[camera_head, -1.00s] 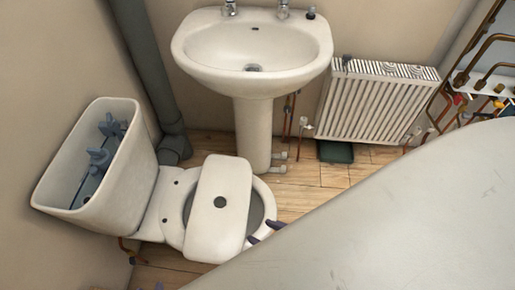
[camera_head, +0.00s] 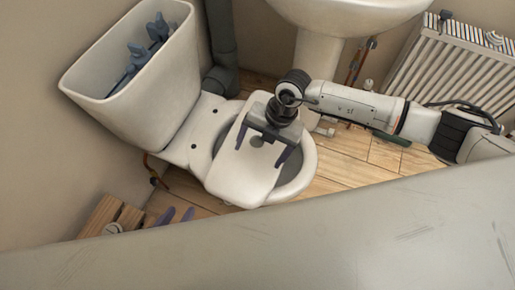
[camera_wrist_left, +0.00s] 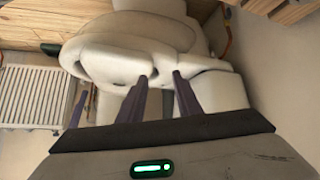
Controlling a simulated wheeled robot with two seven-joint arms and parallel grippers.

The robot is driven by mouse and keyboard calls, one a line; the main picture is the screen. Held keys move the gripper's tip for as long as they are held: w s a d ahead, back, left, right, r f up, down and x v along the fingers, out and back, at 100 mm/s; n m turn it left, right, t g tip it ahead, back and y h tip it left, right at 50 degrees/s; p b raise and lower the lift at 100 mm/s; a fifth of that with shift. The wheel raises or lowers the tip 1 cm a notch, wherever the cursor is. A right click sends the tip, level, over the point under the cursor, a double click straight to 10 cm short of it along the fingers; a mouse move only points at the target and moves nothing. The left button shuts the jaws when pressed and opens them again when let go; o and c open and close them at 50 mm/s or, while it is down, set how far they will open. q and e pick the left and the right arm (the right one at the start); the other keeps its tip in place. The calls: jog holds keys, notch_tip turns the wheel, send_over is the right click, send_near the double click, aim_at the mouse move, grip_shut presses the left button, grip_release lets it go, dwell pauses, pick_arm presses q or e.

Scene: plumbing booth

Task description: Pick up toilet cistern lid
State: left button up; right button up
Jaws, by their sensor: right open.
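The toilet cistern lid (camera_head: 243,179) is a cream slab with rounded corners and a dark round hole. It lies across the open toilet bowl (camera_head: 304,160); it also shows in the left wrist view (camera_wrist_left: 112,62). The cistern (camera_head: 137,82) is uncovered, its blue-grey fittings visible. My right gripper (camera_head: 261,152) is open above the lid, its fingers pointing down near the hole; contact is unclear. My left gripper (camera_head: 178,214) shows only purple fingertips in the head view, in front of the toilet. In the left wrist view (camera_wrist_left: 163,75) its fingers are apart and empty.
A sink pedestal (camera_head: 316,62) and a radiator (camera_head: 450,78) stand behind. A grey pipe (camera_head: 221,48) runs up beside the cistern. A wooden pallet-like piece (camera_head: 100,216) lies at lower left. A large grey surface (camera_head: 330,240) hides the foreground. Bare floor lies right of the bowl.

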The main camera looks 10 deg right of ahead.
aim_at(275, 149)
jog(key=w+d, duration=0.1)
jog(key=d, duration=0.1)
jog(key=w+d+h, duration=0.1)
jog(key=d, duration=0.1)
jog(key=w+d+h, duration=0.1)
jog(key=shift+w+d+f+t, duration=0.15)
jog(key=shift+d+f+t, duration=0.15)
jog(key=shift+d+t, duration=0.1)
jog(key=shift+h, duration=0.4)
jog(key=f, duration=0.1)
jog(key=f+b, duration=0.1)
jog(key=f, duration=0.2)
jog(key=shift+w+d+f+b, duration=0.1)
jog(key=shift+w+f+b, duration=0.15)
jog(key=shift+b, duration=0.15)
jog(key=shift+f, duration=0.15)
jog(key=f, duration=0.1)
jog(key=f+b, duration=0.1)
jog(key=f, duration=0.1)
jog(key=f+b, duration=0.1)
jog(key=shift+w+f, duration=0.25)
jog(key=shift+w, duration=0.15)
jog(key=shift+f, duration=0.25)
pick_arm(q)
jog(key=shift+d+f, duration=0.3)
jog(key=shift+f, duration=0.5)
